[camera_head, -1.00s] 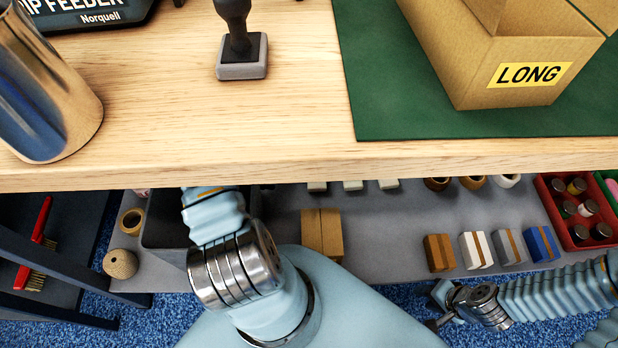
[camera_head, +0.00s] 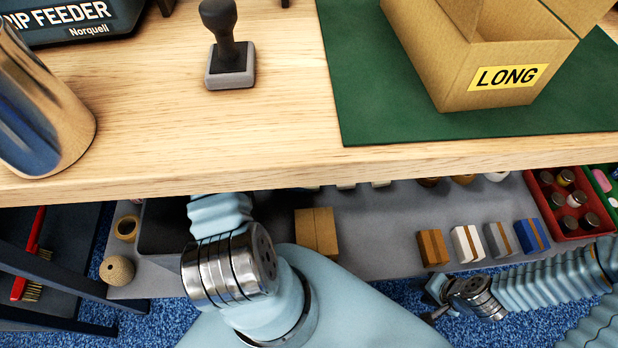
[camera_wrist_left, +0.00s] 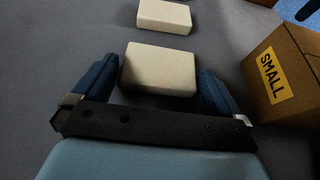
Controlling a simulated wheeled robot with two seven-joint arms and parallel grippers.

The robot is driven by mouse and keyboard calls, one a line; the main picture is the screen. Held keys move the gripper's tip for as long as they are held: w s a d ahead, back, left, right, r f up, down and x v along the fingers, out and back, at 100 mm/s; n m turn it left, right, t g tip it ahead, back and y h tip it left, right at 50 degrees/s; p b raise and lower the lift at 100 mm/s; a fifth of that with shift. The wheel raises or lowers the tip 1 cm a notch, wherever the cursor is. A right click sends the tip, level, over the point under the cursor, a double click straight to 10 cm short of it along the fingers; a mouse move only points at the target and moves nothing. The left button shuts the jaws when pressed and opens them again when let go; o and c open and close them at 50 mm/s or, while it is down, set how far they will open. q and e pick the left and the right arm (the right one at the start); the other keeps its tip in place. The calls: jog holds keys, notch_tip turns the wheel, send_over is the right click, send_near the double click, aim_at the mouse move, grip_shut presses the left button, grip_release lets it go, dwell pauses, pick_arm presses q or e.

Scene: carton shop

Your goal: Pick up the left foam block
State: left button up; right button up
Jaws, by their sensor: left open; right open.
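In the left wrist view a pale, rounded foam block (camera_wrist_left: 158,70) lies on the grey surface between the two blue fingers of my left gripper (camera_wrist_left: 157,82). The fingers are open, one on each side of the block; I cannot tell whether they touch it. A second foam block (camera_wrist_left: 164,17) lies beyond it. In the head view the pale blocks (camera_head: 346,185) peek out under the table edge, mostly hidden. My left gripper is hidden under the tabletop there. My right gripper (camera_head: 434,305) is small at the lower right, open and away from the blocks.
A carton marked SMALL (camera_wrist_left: 285,75) stands close to the right finger in the wrist view. The wooden tabletop (camera_head: 200,150) overhangs the lower shelf (camera_head: 380,235). On the shelf stand a brown box (camera_head: 316,232), several small striped blocks (camera_head: 467,244) and a red crate (camera_head: 556,236).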

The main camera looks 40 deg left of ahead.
pick_arm(q)
jog(key=shift+c, duration=0.2)
jog(key=c, duration=0.7)
